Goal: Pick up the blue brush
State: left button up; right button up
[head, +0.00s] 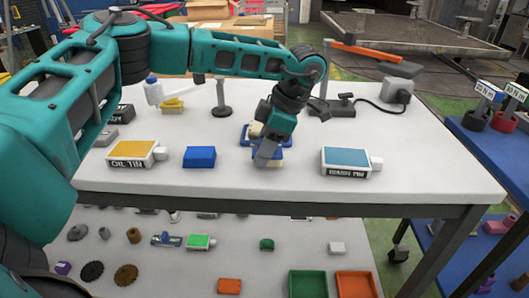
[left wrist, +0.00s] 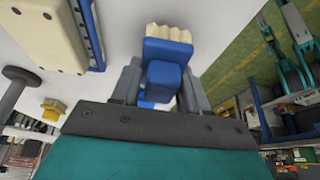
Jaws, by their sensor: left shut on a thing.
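The blue brush (left wrist: 168,75) with cream bristles (left wrist: 168,32) is between the two grey fingers of my left gripper (left wrist: 155,85) in the left wrist view. The fingers are shut on its blue body. In the head view my left gripper (head: 267,152) points down over the white tabletop (head: 235,182), at the middle of the table. The brush is mostly hidden by the gripper there, so I cannot tell whether it touches the table. My right gripper is not in view.
A blue block (head: 199,157) and a yellow-topped oil tin (head: 130,152) stand left of the gripper. A blue-topped tin (head: 346,160) stands to the right. A cream and blue object (left wrist: 52,35) is close by in the left wrist view. The table's front right is clear.

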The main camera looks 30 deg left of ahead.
pick_arm(q)
notch_tip(320, 180, up, 19)
jog(key=p, duration=0.3)
jog(key=shift+f, duration=0.2)
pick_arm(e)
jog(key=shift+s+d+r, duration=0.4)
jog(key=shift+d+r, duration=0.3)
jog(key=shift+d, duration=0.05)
